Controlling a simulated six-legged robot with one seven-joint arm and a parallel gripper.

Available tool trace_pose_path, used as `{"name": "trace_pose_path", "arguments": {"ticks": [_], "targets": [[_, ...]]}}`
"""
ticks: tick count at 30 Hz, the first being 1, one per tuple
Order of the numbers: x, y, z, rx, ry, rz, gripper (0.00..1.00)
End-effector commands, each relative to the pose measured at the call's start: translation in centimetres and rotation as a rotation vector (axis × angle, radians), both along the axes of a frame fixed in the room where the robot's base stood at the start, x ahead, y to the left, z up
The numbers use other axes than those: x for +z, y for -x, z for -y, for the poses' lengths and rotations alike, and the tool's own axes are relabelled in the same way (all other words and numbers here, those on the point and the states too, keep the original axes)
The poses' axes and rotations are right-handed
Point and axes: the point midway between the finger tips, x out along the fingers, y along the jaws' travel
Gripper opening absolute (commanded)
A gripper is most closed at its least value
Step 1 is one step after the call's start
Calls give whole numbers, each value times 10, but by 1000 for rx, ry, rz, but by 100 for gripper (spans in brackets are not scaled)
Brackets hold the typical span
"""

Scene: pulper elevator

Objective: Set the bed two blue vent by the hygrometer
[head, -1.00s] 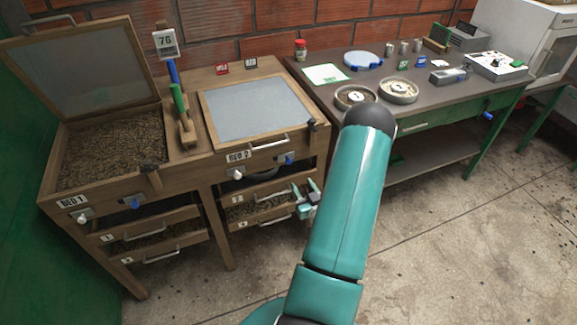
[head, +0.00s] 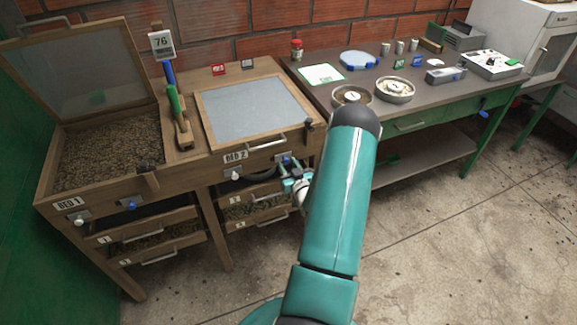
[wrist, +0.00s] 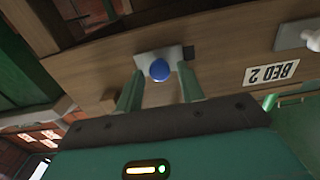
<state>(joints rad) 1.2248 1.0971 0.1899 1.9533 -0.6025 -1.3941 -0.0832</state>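The bed two blue vent knob (head: 286,160) sits on a metal plate at the right of the BED 2 front panel (head: 262,160). In the wrist view the blue knob (wrist: 160,70) shows upside down, framed between my fingertips. My gripper (head: 291,177) is just below and in front of it in the head view. In the wrist view my gripper (wrist: 160,92) has its two green fingers apart, with nothing between them; contact with the knob cannot be made out. The hygrometer (head: 161,44) stands behind the beds on a post and reads 76.
Drawers (head: 255,205) lie below. A workbench (head: 425,88) with dishes stands right. The floor at right is clear.

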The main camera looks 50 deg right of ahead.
Motion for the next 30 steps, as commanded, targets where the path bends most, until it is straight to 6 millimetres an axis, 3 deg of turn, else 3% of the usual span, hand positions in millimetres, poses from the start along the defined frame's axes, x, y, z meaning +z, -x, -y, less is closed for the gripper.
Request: {"name": "trace_pose_path", "arguments": {"ticks": [1, 5, 6, 11, 18, 26, 27, 30], "targets": [[0, 0, 0, 0, 0, 0, 28], [0, 0, 0, 0, 0, 0, 2], [0, 0, 0, 0, 0, 0, 0], [0, -1, -2, 1, 0, 0, 0], [0, -16, -27, 2, 0, 0, 0], [0, -17, -29, 5, 0, 1, 0], [0, -17, -29, 5, -2, 1, 30], [0, -17, -29, 4, -1, 1, 44]]}}
